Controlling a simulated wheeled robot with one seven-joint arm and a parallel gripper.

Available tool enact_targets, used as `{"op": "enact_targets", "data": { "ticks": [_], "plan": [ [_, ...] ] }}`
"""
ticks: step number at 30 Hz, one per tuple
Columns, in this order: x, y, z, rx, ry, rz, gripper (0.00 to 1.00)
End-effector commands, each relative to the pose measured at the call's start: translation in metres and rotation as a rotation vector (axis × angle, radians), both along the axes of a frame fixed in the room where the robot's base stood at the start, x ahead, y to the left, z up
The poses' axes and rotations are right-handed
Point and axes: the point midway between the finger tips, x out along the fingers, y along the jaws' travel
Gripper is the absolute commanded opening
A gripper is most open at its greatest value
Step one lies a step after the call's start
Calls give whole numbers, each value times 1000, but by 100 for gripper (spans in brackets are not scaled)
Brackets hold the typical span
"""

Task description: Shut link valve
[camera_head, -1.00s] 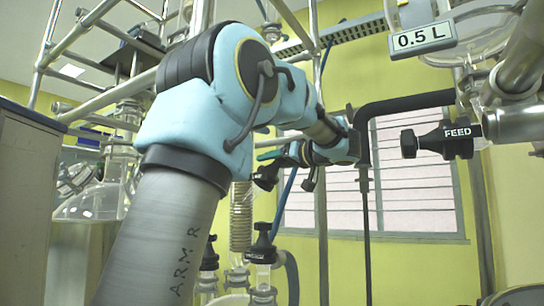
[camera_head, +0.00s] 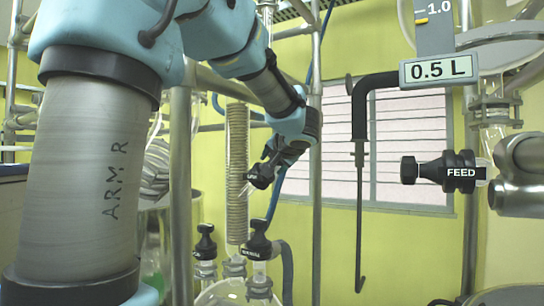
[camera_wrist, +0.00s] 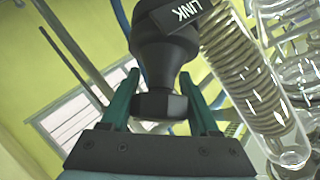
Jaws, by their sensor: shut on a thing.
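The link valve (camera_wrist: 168,50) is a black knob with a white LINK label, large in the upper middle of the wrist view. My gripper (camera_wrist: 159,88) has its two green fingers on either side of the knob's narrower end, shut on it. In the head view my gripper (camera_head: 264,172) is at the end of the blue arm, left of the window. There it is small, and I cannot clearly tell the link valve from the dark gripper parts.
The black FEED valve (camera_head: 445,172) sticks out at right, below the 0.5 L sign (camera_head: 438,70). A black bent rod (camera_head: 360,180) hangs before the window. Two black-capped valves (camera_head: 258,240) stand below my gripper. A glass coil (camera_wrist: 245,80) lies close right of the link valve.

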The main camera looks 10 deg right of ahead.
Motion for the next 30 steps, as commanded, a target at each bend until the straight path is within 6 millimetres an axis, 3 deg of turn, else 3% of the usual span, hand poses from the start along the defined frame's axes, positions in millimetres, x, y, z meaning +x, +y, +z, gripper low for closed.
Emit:
{"op": "enact_targets", "data": {
  "ticks": [24, 25, 30],
  "plan": [
    [0, -3, -2, 54, 72, -91, 6],
    [0, -3, -2, 54, 72, -91, 63],
    [0, -3, -2, 54, 72, -91, 82]
  ]
}}
